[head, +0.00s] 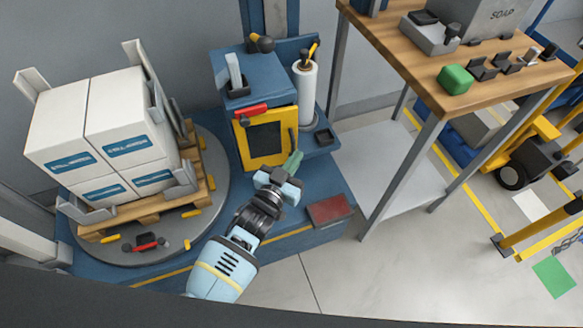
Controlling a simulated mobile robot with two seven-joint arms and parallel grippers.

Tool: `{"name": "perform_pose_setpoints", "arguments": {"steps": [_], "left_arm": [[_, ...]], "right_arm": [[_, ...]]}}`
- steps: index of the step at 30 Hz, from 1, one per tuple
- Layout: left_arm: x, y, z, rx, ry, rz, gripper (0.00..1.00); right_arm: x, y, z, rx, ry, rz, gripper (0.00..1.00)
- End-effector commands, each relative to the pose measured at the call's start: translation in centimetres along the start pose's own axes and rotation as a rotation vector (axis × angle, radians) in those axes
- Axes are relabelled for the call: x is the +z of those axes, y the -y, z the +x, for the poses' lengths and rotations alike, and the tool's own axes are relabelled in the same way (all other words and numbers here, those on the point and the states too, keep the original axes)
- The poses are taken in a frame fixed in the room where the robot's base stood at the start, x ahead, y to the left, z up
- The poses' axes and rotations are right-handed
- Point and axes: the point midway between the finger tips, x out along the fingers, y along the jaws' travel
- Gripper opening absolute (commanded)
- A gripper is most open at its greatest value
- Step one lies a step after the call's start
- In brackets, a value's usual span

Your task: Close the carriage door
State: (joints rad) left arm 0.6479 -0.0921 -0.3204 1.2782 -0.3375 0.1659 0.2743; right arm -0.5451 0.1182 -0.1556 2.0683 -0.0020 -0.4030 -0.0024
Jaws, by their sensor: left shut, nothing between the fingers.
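The carriage door (265,140) is a yellow-framed panel with a dark window, on the front of a blue carriage (229,75). It looks nearly in line with the carriage front; I cannot tell whether it is fully flush. A dark handle (292,138) runs along its right edge. A red part (251,111) sits above the window. My left gripper (294,161) is shut and empty, with its greenish fingertips by the door's lower right corner, just below the handle. I cannot tell whether they touch the door. My right gripper is out of view.
A film roll (305,88) stands right of the carriage. Wrapped white boxes (103,130) sit on a pallet on the round turntable (205,226) at left. A wooden-topped workbench (467,75) stands at right. A red pad (330,209) lies on the blue base.

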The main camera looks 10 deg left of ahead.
Motion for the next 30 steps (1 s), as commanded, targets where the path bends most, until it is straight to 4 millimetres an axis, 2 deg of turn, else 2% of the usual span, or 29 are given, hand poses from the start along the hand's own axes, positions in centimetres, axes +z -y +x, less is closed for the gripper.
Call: {"name": "perform_pose_setpoints", "arguments": {"steps": [10, 30], "left_arm": [[0.03, 0.33, 1.02, 0.0, 0.001, -0.001, 0.0], [-0.04, 0.33, 0.88, 0.0, 0.0, -0.001, 0.0]], "right_arm": [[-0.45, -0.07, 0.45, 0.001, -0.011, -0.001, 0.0], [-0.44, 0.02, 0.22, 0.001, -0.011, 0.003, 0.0]]}}
